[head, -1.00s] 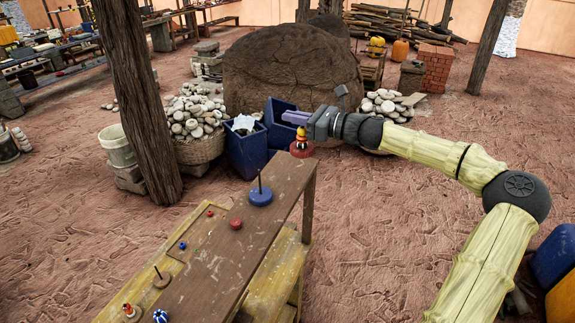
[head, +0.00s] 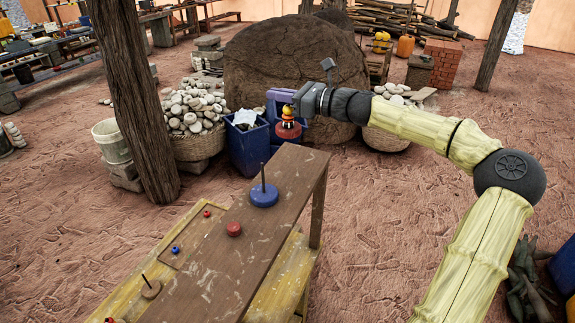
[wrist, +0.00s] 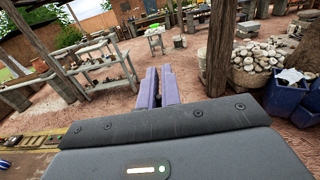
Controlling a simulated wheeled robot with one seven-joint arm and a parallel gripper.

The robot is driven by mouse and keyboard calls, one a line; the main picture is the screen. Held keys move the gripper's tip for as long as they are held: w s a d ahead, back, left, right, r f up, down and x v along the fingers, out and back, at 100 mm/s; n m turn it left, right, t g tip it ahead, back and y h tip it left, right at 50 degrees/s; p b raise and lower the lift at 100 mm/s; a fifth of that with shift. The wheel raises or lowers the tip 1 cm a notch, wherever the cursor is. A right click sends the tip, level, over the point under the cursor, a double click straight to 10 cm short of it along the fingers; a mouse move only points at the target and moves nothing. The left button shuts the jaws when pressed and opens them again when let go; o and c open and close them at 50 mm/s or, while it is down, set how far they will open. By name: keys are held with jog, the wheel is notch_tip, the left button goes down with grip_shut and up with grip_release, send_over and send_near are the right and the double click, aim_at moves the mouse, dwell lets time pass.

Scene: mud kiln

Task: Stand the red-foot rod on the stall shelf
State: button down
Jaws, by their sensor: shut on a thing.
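My gripper (head: 290,100) is shut on the red-foot rod (head: 288,130), in the head view beyond the far end of the brown stall shelf (head: 215,275). The rod has a wide red foot and carries yellow, red and dark pieces. It hangs about upright, its foot seeming clear of the board. A blue-foot rod (head: 263,195) stands on the shelf towards that end, with a loose red piece (head: 233,229) nearer me. In the wrist view my purple fingers (wrist: 162,87) show close together; the rod is hidden there.
A lower yellow board (head: 185,235) holds small red and blue pieces and a rod on a wooden foot (head: 151,288). Blue bins (head: 245,145), a basket of stones (head: 195,145) and a wooden post (head: 140,100) stand beyond. Open ground lies right of the shelf.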

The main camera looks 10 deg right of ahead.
aim_at(281, 125)
jog(key=shift+s+d, duration=0.15)
jog(key=shift+s, duration=0.05)
jog(key=shift+s+d+f, duration=0.1)
jog(key=shift+s, duration=0.05)
jog(key=shift+w+f+p, duration=0.2)
jog(key=shift+f+p, duration=0.5)
jog(key=shift+f, duration=2.05)
notch_tip(281, 125, down, 4)
jog(key=shift+r+p, duration=0.25)
jog(key=shift+p, duration=0.45)
jog(key=shift+w+a+f, duration=0.1)
jog(key=shift+a+f, duration=0.1)
jog(key=shift+f, duration=0.15)
